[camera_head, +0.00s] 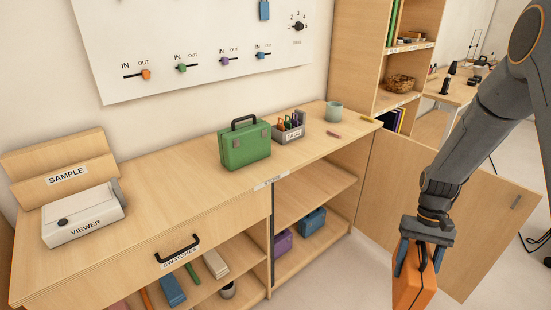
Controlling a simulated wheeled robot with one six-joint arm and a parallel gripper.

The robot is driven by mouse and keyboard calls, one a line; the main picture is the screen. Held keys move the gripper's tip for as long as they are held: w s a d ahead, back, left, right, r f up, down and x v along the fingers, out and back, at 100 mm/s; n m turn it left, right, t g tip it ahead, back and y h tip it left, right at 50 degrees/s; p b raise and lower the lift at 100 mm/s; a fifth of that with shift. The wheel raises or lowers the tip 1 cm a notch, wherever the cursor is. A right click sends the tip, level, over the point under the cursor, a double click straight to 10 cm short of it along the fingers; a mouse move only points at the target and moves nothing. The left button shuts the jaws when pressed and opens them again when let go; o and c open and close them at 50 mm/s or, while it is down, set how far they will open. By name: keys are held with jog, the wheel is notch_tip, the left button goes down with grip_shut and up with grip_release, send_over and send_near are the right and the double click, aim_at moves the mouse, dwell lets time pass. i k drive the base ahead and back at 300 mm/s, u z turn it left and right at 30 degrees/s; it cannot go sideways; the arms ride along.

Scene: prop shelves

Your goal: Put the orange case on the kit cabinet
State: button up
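The orange case (413,288) hangs under my gripper (420,260) at the lower right, in front of the open cabinet door. The lower end of the case is near the picture's bottom edge. A long wooden cabinet (185,160) runs along the wall to the left; its front label is too small to read surely, so I cannot tell if it is the kit cabinet. My gripper and the case are to the right of it, apart from its top.
On the cabinet top stand a green case (245,145), a grey TAGS box (289,134), a pale cup (334,112) and a white VIEWER box (84,215). Bare top lies left of the green case. The open wooden door (465,215) juts out behind my gripper.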

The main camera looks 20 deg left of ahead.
aim_at(193, 174)
jog(key=u, duration=1.1)
